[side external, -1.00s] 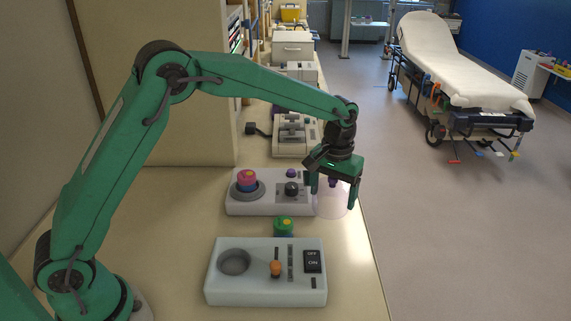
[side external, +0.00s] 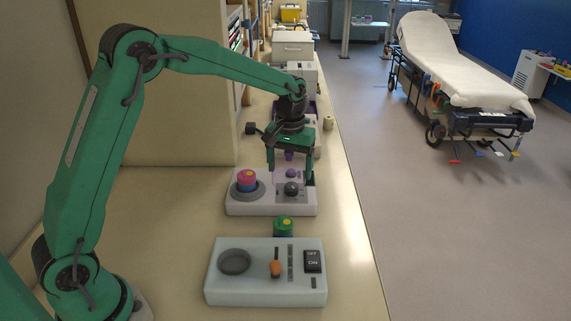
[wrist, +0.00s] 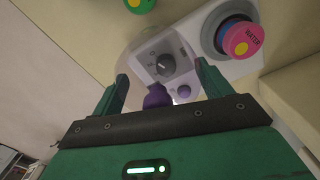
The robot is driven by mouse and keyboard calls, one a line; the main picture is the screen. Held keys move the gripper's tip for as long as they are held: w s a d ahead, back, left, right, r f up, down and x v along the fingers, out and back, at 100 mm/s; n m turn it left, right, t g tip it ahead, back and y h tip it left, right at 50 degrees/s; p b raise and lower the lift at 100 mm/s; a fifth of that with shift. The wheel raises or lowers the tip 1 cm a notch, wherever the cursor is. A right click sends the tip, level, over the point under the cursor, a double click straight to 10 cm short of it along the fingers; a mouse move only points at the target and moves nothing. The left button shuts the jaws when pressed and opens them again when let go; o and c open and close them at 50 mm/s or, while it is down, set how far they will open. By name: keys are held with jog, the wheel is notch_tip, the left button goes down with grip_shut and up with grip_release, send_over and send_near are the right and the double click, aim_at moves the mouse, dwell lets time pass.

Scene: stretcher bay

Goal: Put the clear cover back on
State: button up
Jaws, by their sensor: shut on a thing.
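The clear cover (side external: 289,156) is a faint see-through dome with a purple knob on top. My gripper (side external: 290,172) is shut on that knob, and the dome hangs below the fingers. In the wrist view the purple knob (wrist: 157,98) sits between the fingers (wrist: 160,75). The rear white panel (side external: 235,207) lies below, with a black dial (side external: 291,188) under the dome. The dial also shows through the clear dome in the wrist view (wrist: 165,65). I cannot tell whether the dome's rim touches the panel.
A green cylinder (side external: 284,227) stands between the rear panel and the front panel (side external: 220,290). The table edge is at the right.

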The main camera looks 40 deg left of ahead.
aim_at(247, 173)
jog(key=s+a+n, duration=0.1)
jog(key=a, duration=0.3)
jog(key=s+a+r+n, duration=0.1)
jog(key=s+a, duration=0.1)
jog(key=a, duration=0.1)
jog(key=s+a+n, duration=0.1)
jog(key=a, duration=0.3)
jog(key=shift+s+a+r, duration=0.3)
jog(key=shift+s+r, duration=0.05)
jog(key=shift+s, duration=0.05)
jog(key=shift+f, duration=0.1)
jog(key=shift+f, duration=3.1)
jog(key=shift+f, duration=0.2)
jog(key=o, duration=1)
jog(key=shift+r, duration=0.2)
